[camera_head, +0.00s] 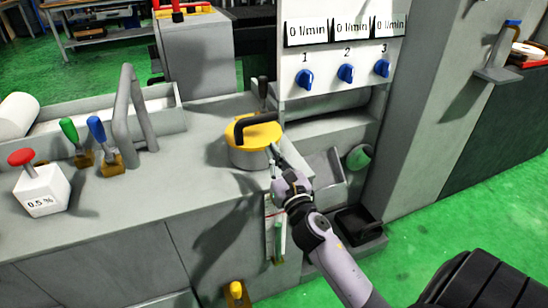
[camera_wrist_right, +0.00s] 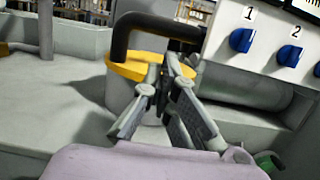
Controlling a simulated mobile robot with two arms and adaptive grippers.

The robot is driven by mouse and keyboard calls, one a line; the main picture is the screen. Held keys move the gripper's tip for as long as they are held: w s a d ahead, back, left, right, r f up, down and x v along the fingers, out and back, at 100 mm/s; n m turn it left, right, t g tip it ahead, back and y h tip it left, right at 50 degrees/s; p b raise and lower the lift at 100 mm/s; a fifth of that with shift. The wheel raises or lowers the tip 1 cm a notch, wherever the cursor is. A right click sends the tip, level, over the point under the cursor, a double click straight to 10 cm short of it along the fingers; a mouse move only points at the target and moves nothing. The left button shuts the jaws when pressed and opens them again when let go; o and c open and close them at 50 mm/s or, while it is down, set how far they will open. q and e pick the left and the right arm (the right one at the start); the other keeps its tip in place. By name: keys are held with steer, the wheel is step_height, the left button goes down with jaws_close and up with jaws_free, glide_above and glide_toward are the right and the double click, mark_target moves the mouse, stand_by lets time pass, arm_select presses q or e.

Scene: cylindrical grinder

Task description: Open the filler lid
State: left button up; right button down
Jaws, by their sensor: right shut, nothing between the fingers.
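The filler lid (camera_head: 258,133) is a round yellow cover with a black handle (camera_head: 254,121), on a grey cylindrical neck (camera_head: 250,156) on the machine top. In the right wrist view the yellow lid (camera_wrist_right: 128,70) and its black handle (camera_wrist_right: 118,42) are just beyond the fingers. The lid lies on the neck. My right gripper (camera_head: 272,150) is shut and empty at the lid's right front edge. In the wrist view the right gripper's fingertips (camera_wrist_right: 163,62) overlap the lid's edge; whether they touch it I cannot tell. My left gripper is not in view.
Blue knobs (camera_head: 346,73) numbered 1 to 3 are on a panel behind the lid. The top between pipe and lid is clear.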

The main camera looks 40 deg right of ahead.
mark_target(264, 146)
steer(key=x, duration=0.6)
steer(key=shift+w+d, duration=0.1)
steer(key=shift+w, duration=0.1)
arm_select(q)
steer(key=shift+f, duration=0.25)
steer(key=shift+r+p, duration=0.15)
steer(key=shift+p, duration=0.2)
arm_select(e)
steer(key=shift+r, duration=0.2)
